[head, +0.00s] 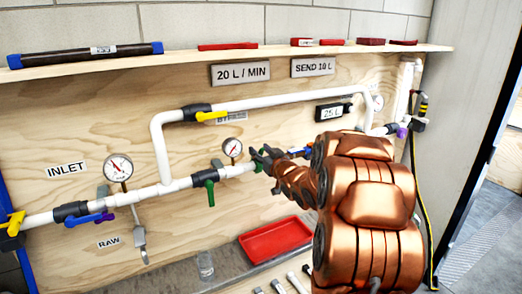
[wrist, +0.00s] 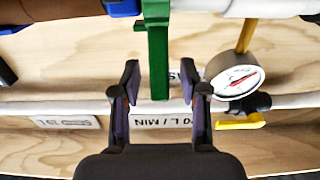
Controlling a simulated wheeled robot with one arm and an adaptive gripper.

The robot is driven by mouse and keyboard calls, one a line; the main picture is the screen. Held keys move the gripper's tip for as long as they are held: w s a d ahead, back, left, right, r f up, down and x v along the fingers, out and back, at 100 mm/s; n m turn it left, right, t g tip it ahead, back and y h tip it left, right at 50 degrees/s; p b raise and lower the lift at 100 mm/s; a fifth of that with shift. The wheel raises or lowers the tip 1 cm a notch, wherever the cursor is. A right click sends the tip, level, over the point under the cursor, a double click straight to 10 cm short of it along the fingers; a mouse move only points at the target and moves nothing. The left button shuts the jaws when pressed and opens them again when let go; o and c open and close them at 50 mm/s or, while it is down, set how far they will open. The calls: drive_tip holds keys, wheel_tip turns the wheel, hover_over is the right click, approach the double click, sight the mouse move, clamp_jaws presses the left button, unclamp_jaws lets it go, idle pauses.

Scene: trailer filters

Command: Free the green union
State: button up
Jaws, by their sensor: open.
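The green union (wrist: 156,50) is in the wrist view as a green collar on the pipe with a long flat green lever reaching between my fingers. White pipe lies on its right side, and a blue-ended brown cylinder (wrist: 60,10) on its left. My gripper (wrist: 158,85) is open, with a finger on each side of the lever and visible gaps between. In the head view my gripper (head: 266,158) is at the pipe, right of the small gauge (head: 231,148), and hides most of the green union (head: 259,168). My arm covers most of the brown cylinder.
A green-handled valve (head: 209,190) is left of my gripper. A yellow-handled valve (head: 211,115) sits on the upper pipe. Below are a red tray (head: 275,241), a clear glass (head: 205,265) and several tools. A brown blue-capped filter (head: 85,55) lies on the shelf (head: 190,57).

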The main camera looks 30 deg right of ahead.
drive_tip(key=shift+w, duration=0.15)
clamp_jaws()
idle(0.4)
